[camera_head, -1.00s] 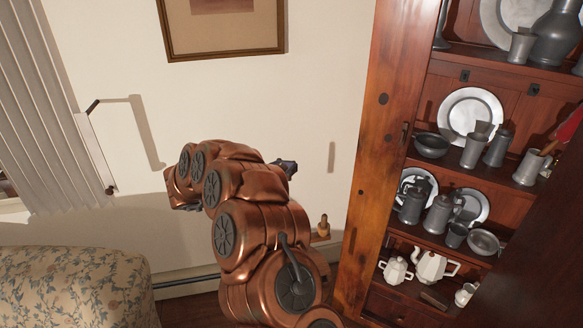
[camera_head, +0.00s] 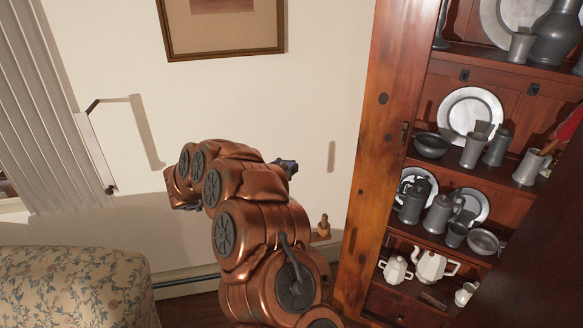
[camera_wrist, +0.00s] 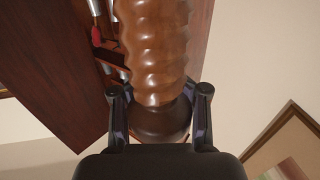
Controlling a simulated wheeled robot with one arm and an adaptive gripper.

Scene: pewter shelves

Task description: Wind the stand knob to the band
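In the wrist view a brown wooden shaft (camera_wrist: 152,50) with wavy ridges ends in a smooth, dark round knob (camera_wrist: 160,122). My gripper (camera_wrist: 160,108) has one finger on each side of this knob, close against its sides, and appears shut on it. The palm covers the near end of the knob. In the head view my gripper (camera_head: 287,168) shows only as a small dark tip beyond my copper arm, which hides the knob there. A small wooden turned piece (camera_head: 323,226) stands on a low ledge just right of my arm. I cannot make out a band on the shaft.
A wooden cabinet (camera_head: 378,150) with open shelves of pewter plates and tankards and white teapots stands at the right. A flowered sofa (camera_head: 75,285) is at lower left. A framed picture (camera_head: 222,52) hangs on the pale wall.

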